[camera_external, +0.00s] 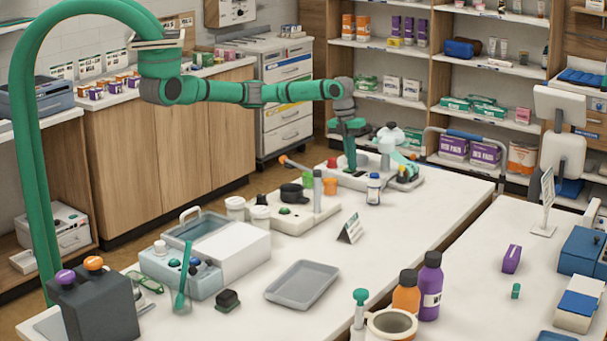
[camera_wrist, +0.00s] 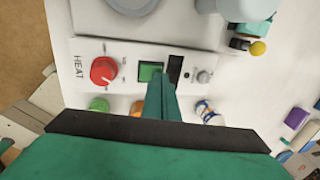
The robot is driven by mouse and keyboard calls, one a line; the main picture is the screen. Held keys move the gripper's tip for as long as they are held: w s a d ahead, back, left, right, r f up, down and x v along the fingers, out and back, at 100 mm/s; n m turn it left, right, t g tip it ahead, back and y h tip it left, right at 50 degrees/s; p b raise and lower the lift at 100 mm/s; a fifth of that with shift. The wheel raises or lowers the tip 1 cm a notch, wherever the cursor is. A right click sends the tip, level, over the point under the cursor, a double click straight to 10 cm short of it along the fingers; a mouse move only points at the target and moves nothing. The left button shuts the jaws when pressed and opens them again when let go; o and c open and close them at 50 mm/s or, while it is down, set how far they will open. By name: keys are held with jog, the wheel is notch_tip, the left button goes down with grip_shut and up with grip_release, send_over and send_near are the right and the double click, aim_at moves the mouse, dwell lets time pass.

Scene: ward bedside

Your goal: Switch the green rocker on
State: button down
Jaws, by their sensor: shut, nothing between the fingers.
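The green rocker (camera_wrist: 150,71) is a small square switch in a pale panel (camera_wrist: 128,48) in the wrist view. A red knob (camera_wrist: 104,70) marked HEAT is to its left and a black slot (camera_wrist: 175,68) to its right. My gripper (camera_wrist: 162,78) is shut and empty, its tips at the rocker's lower right edge in the picture. I cannot tell whether they touch it. In the external view my gripper (camera_external: 352,168) points down over the device (camera_external: 322,178) at the counter's far end. The rocker cannot be made out there.
A small grey knob (camera_wrist: 204,76) sits right of the slot. A white bottle with a blue label (camera_external: 374,189) stands in front of the device. An orange-tipped lever (camera_external: 290,162) is to its left. Bare counter (camera_external: 420,215) lies to the right.

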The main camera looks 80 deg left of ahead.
jog(key=shift+w+d+f, duration=0.1)
jog(key=shift+f, duration=0.15)
dwell(0.5)
jog(key=shift+s+a+r, duration=0.15)
jog(key=shift+s+a, duration=0.4)
notch_tip(320, 180, up, 14)
jog(key=s+a, duration=0.2)
dwell(0.5)
jog(key=shift+d, duration=0.15)
